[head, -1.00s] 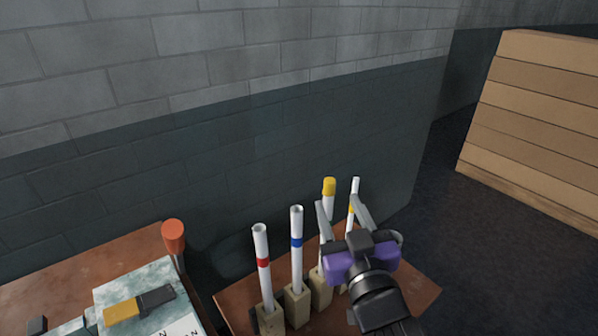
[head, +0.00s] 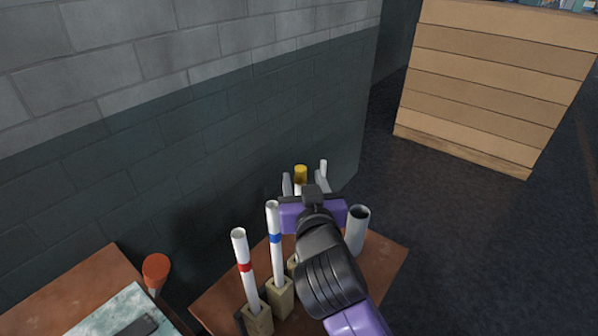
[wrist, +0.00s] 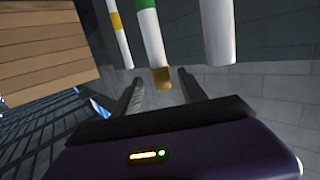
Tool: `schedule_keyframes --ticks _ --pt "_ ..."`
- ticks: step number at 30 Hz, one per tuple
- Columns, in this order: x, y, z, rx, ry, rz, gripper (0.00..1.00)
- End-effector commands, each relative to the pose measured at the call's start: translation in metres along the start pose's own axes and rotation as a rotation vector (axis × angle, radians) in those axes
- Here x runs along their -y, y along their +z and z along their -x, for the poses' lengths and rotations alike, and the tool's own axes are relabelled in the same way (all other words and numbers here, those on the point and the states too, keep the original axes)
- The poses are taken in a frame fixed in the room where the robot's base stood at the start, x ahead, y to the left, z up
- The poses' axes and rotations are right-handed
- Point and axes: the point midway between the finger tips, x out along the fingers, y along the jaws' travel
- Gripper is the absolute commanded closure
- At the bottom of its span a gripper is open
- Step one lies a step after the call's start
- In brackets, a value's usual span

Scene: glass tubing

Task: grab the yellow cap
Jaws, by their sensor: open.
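The yellow cap (head: 301,174) sits on top of an upright white tube, partly hidden behind my gripper in the head view. In the wrist view the yellow cap (wrist: 162,79) is at the end of the tube with a green band (wrist: 150,25). My gripper (head: 305,184) is open, with one finger to each side of the cap as seen in the head view. In the wrist view my gripper (wrist: 159,82) also frames the cap between its fingertips. I see no finger clearly touching it, and the exact depth is hard to tell.
A red-banded tube (head: 245,268) and a blue-banded tube (head: 276,240) stand in wooden blocks to the left. Another white tube (head: 323,167) stands close on the right. A grey open cylinder (head: 357,230) is on the brown table (head: 215,300). A brick wall (head: 220,130) is behind.

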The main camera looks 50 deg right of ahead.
Motion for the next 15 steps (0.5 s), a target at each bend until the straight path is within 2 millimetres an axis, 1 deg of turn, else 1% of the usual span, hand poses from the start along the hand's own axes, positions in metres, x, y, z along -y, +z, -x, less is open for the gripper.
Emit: schedule_keyframes --ticks 5,8,12,15 --pt "0.001 -0.004 -0.018 0.000 0.001 -0.001 0.51" --pt "0.002 -0.007 -0.033 -0.001 0.001 0.000 0.51" --pt "0.002 -0.006 -0.051 -0.001 0.001 0.000 0.51" --pt "0.003 -0.004 -0.058 0.000 0.000 0.000 0.51"
